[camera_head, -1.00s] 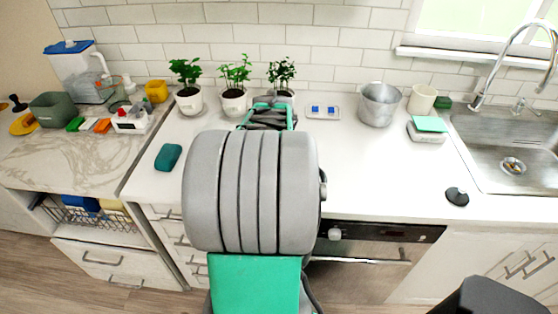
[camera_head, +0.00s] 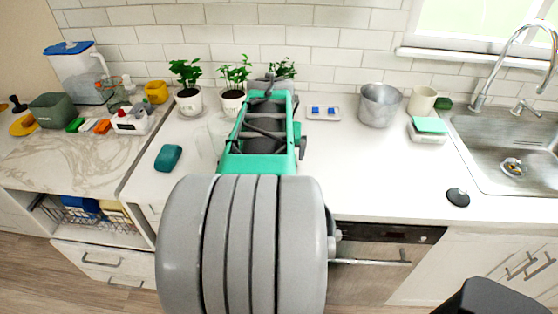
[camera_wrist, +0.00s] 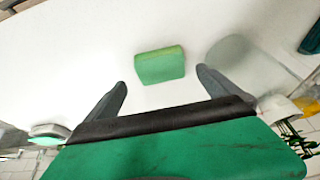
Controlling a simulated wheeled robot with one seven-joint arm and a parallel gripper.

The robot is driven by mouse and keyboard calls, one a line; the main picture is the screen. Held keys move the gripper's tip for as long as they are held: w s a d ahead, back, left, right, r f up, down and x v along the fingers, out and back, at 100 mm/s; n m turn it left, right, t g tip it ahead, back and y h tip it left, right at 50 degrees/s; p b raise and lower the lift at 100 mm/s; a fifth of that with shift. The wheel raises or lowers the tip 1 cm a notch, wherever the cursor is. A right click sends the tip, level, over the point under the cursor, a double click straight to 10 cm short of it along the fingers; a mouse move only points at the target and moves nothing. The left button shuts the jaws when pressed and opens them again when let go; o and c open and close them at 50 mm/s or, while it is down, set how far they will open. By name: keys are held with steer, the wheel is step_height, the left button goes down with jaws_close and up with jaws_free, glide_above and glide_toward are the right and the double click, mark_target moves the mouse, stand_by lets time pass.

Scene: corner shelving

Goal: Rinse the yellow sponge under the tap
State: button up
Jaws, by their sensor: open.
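My gripper (camera_wrist: 161,77) is open in the wrist view, its two dark fingers apart. A green block like a sponge (camera_wrist: 160,65) lies on the white counter, seen between and beyond the fingertips; I cannot tell the gap in depth. My arm hides that spot in the head view. I see no clearly yellow sponge. The curved metal tap (camera_head: 515,38) stands over the steel sink (camera_head: 478,150) at the right of the head view. I see no water flowing from it.
A clear glass (camera_wrist: 232,58) stands beside the right finger. A teal object (camera_head: 168,158) lies left of my arm. Potted plants (camera_head: 188,104) line the wall. A metal pot (camera_head: 380,104), cup (camera_head: 421,99) and mint sponge (camera_head: 431,125) on a dish stand before the sink.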

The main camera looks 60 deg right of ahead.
steer(key=w+v, duration=0.1)
steer(key=v, duration=0.4)
steer(key=w+a+f+n+t+y, duration=0.15)
steer(key=w+a+n, duration=0.5)
steer(key=a, duration=0.75)
steer(key=a+f+n+y, duration=0.1)
steer(key=a+f+n, duration=0.2)
steer(key=a, duration=0.8)
steer(key=a+f+n+y, duration=0.1)
steer(key=a+f+n, duration=0.2)
steer(key=a, duration=0.8)
steer(key=shift+w, duration=0.4)
steer(key=shift+y, duration=0.25)
steer(key=shift+c, duration=0.4)
